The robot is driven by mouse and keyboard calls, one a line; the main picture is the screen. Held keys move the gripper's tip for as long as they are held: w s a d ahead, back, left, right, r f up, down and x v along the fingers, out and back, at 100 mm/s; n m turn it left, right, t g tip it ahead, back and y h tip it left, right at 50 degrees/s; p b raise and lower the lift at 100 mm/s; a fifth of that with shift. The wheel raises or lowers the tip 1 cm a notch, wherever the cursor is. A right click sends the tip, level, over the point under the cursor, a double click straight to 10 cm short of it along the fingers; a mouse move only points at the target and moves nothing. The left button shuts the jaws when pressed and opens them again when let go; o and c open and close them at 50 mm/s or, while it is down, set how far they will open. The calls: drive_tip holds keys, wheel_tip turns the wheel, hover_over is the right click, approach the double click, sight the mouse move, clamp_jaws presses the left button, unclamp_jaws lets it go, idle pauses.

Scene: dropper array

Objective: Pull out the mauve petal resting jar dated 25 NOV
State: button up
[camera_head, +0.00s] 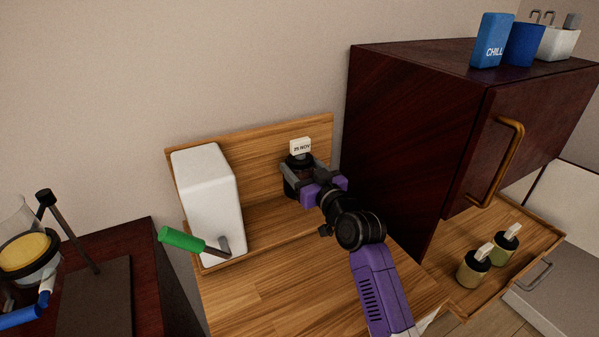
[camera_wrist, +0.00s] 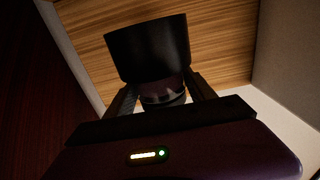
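A dark jar (camera_head: 292,187) with a black top and a white tag (camera_head: 301,147) reading 25 NOV stands at the back of a wooden shelf, against its back board. The colour of its contents is too dark to make out. My gripper (camera_head: 308,178) reaches in from the front right, and its fingers hide part of the jar. In the wrist view the jar (camera_wrist: 148,50) sits between the two fingers (camera_wrist: 162,96), one on each side. I cannot tell whether both fingers press on it.
A white box-shaped block (camera_head: 207,200) and a green-handled lever (camera_head: 182,239) stand left of the jar. A dark red cabinet (camera_head: 420,130) with a brass handle rises close on the right. The shelf front is clear.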

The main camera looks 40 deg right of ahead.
sight(301, 140)
drive_tip(key=c, duration=0.4)
drive_tip(key=shift+r, duration=0.15)
drive_tip(key=shift+c, duration=0.2)
drive_tip(key=shift+r+p, duration=0.5)
drive_tip(key=shift+r, duration=0.1)
drive_tip(key=shift+r+p, duration=2.4)
drive_tip(key=shift+r, duration=0.8)
